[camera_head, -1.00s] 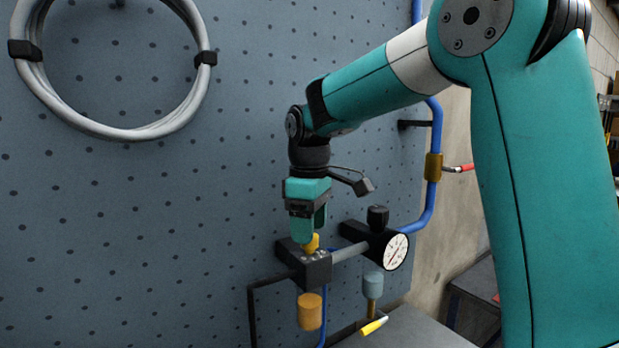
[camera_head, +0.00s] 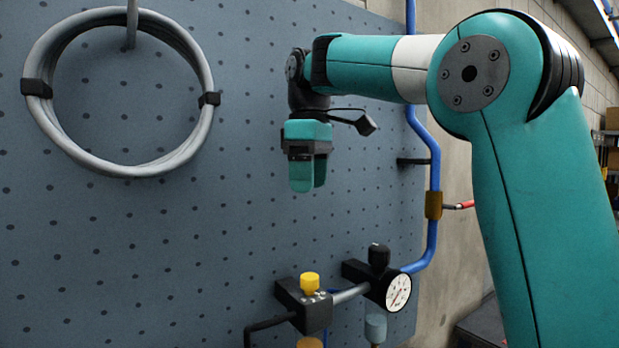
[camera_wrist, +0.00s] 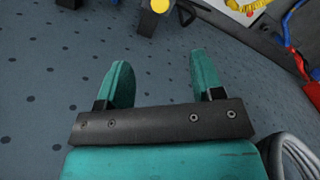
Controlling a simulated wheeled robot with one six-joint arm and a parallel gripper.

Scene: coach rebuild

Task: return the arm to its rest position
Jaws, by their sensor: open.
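My teal gripper (camera_head: 306,182) hangs fingers-down in front of the pegboard, well above the black valve block (camera_head: 302,308) with its yellow knob (camera_head: 310,283). In the wrist view my gripper (camera_wrist: 157,78) has its two fingers apart with nothing between them. The yellow knob (camera_wrist: 160,5) shows at the top edge of that view, beyond the fingertips and clear of them.
A grey hose coil (camera_head: 122,165) hangs on the blue-grey pegboard (camera_head: 235,225) at left. A round gauge (camera_head: 398,292) sits right of the block. A blue pipe (camera_head: 433,160) with a brass fitting (camera_head: 433,205) runs down the right.

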